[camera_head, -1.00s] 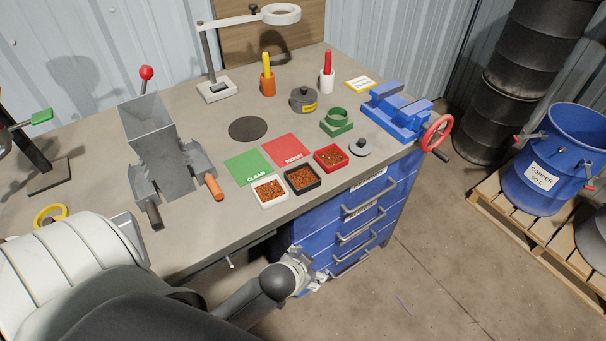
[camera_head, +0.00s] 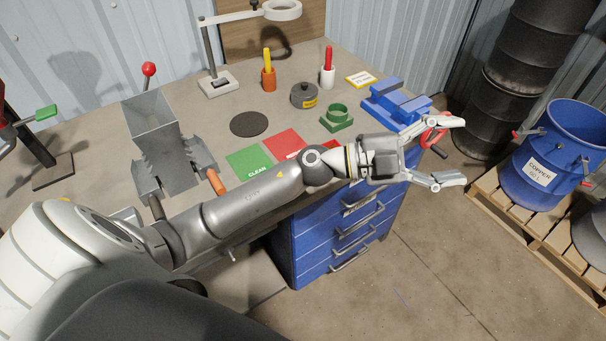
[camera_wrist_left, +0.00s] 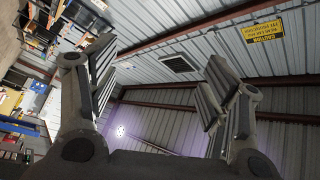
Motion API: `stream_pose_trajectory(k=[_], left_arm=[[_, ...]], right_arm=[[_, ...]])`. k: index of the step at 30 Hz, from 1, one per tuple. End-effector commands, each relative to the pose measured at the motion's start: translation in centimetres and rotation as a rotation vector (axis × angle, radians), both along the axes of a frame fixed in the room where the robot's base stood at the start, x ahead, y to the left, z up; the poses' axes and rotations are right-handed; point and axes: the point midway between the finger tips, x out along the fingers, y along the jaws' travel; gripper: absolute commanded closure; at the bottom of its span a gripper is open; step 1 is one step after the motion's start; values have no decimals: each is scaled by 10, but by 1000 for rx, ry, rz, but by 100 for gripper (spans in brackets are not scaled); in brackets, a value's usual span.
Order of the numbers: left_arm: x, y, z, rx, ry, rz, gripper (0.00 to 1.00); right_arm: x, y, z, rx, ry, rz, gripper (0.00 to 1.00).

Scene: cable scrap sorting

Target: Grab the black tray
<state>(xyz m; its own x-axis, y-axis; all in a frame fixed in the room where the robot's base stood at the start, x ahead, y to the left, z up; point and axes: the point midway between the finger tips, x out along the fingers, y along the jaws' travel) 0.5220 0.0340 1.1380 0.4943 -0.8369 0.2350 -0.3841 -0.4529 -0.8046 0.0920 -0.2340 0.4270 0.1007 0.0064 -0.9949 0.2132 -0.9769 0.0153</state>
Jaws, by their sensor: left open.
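The black tray does not show in the head view now; my left arm covers the part of the bench front edge where it stood. My left gripper (camera_head: 452,152) is open and empty, with its fingers spread and pointing right, past the bench's right front corner and in front of the vise. In the left wrist view the open fingers of my left gripper (camera_wrist_left: 165,95) frame only wall and ceiling. My right gripper is in neither view.
My arm lies across the bench front, over part of the green mat (camera_head: 246,160) and the red mat (camera_head: 283,142). The blue vise (camera_head: 396,105) and green pot (camera_head: 336,118) stand behind it. A grey hopper (camera_head: 160,140) is at left; a blue drum (camera_head: 550,155) stands right.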

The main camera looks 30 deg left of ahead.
Motion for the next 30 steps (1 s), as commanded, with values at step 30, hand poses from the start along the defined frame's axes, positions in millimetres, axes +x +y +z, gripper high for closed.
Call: stream_pose_trajectory(k=[30], left_arm=[[6,294,-166,1564,922,-7,29]], right_arm=[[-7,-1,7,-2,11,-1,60]])
